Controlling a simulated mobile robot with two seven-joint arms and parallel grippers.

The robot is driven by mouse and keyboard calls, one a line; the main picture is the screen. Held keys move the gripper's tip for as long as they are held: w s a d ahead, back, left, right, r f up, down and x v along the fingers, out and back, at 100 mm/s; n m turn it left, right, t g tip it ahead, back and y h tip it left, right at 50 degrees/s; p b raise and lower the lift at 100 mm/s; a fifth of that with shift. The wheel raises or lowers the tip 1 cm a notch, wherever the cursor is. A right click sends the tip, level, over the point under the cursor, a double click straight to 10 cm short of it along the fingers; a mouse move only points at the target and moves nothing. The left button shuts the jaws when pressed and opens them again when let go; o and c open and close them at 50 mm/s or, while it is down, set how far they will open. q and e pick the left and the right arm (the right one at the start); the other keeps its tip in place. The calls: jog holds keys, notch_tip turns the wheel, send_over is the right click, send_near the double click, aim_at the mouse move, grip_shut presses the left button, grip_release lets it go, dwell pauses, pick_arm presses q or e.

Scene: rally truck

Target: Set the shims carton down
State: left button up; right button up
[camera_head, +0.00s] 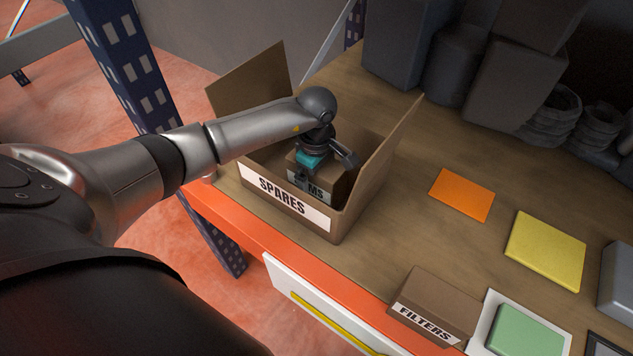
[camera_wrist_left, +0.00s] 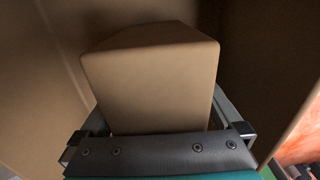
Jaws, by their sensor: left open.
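The shims carton (camera_head: 318,190) is a small brown box with a pale label, partly hidden by my gripper. It is inside the open brown carton marked SPARES (camera_head: 262,202). My left gripper (camera_head: 322,160) reaches down into the SPARES carton over it. In the left wrist view the shims carton (camera_wrist_left: 152,80) lies between the two fingers of my left gripper (camera_wrist_left: 160,112), which are open, one along each side. The underside of the shims carton is hidden, so I cannot tell directly what it rests on. My right gripper is out of view.
The SPARES carton's flaps stand up at left and right. It sits on a brown shelf (camera_head: 390,235) with an orange front edge. To the right are a FILTERS carton (camera_head: 437,304), an orange mat (camera_head: 462,194), a yellow pad (camera_head: 545,249) and a green pad (camera_head: 528,332). Dark containers stand behind.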

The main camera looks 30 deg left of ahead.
pick_arm(q)
notch_tip(320, 180, up, 11)
jog(key=shift+r+p, duration=0.1)
jog(key=shift+p, duration=1)
jog(key=shift+r, duration=0.4)
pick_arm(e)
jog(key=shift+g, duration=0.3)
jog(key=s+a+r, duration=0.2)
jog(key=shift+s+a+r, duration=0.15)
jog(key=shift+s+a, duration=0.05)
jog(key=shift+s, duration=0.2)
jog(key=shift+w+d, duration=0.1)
